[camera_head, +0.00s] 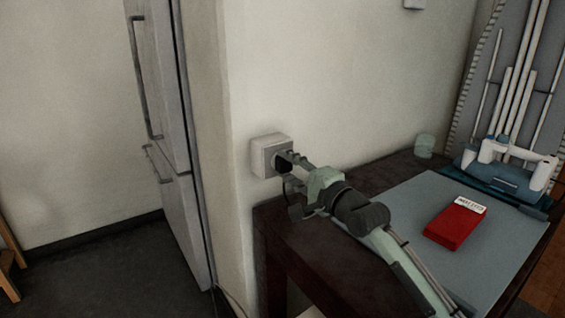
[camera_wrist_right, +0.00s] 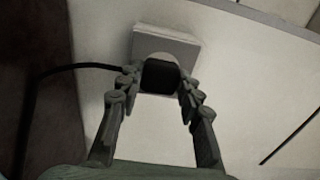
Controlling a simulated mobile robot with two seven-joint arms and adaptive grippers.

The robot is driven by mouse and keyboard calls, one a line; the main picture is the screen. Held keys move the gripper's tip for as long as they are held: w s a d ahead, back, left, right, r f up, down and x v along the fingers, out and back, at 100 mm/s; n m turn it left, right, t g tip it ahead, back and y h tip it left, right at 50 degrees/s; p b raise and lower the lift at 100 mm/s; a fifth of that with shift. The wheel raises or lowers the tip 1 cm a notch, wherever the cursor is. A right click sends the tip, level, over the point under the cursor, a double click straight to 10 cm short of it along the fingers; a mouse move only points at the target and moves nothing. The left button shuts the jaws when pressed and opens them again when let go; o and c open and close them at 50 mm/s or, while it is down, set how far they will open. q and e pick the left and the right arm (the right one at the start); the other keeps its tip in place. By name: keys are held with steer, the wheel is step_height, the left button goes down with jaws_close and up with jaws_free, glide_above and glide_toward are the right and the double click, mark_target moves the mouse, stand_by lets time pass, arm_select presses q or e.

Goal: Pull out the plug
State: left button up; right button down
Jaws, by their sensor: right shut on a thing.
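A white wall socket (camera_head: 266,152) is mounted on the corner of the pale wall. A black plug (camera_head: 281,162) sits at its front face. In the right wrist view the plug (camera_wrist_right: 160,75) is a dark rounded block in front of the socket (camera_wrist_right: 165,42), with a black cable (camera_wrist_right: 75,67) running off to the left. My right gripper (camera_head: 287,160) reaches the socket from the lower right and is shut on the plug, with one finger on each side. Whether the plug's pins are fully inside the socket is hidden. My left gripper is not in view.
A dark table (camera_head: 300,232) stands below the socket, with a grey mat (camera_head: 420,205) and a red box (camera_head: 456,226) on it. A small green cup (camera_head: 424,146) and a white-and-blue device (camera_head: 510,170) stand farther back. A fridge (camera_head: 165,130) is left of the wall.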

mark_target(287, 165)
steer(key=shift+p+v, duration=1.1)
steer(key=shift+v, duration=0.7)
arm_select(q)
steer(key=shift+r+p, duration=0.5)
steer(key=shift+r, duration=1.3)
arm_select(e)
steer(key=shift+v, duration=1)
